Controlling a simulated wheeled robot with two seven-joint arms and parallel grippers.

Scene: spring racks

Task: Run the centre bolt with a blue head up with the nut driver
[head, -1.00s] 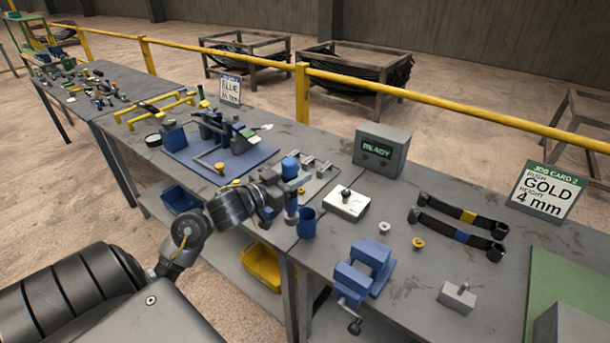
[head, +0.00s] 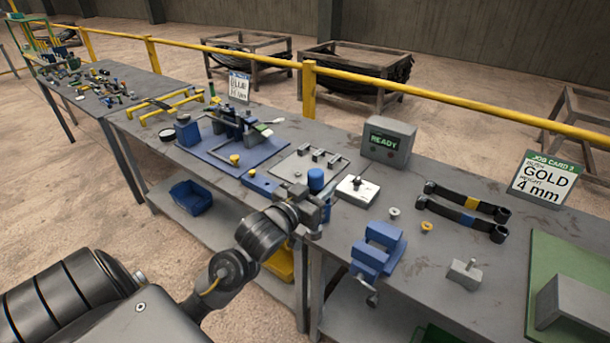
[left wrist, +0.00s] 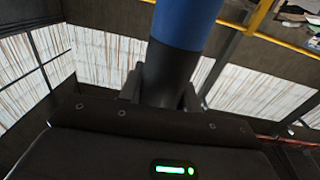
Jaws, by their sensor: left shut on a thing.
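My left gripper (head: 314,207) is shut on the nut driver, whose blue handle top (head: 316,180) shows just above the fingers in the head view. In the left wrist view the blue handle and dark collar (left wrist: 183,27) rise upright from between the fingers (left wrist: 162,92). The lower end of the driver is hidden by the gripper. A dark fixture (head: 232,122) stands on a blue base plate (head: 213,155) at the back left. I cannot pick out the blue-headed centre bolt for sure. My right gripper is not in view.
A grey tray (head: 288,172) with small clamps lies behind my gripper. A white block (head: 357,189), a READY box (head: 389,139), a blue vise (head: 376,250), two dark straps (head: 465,205) and a job card (head: 543,178) stand right. A yellow rail runs behind.

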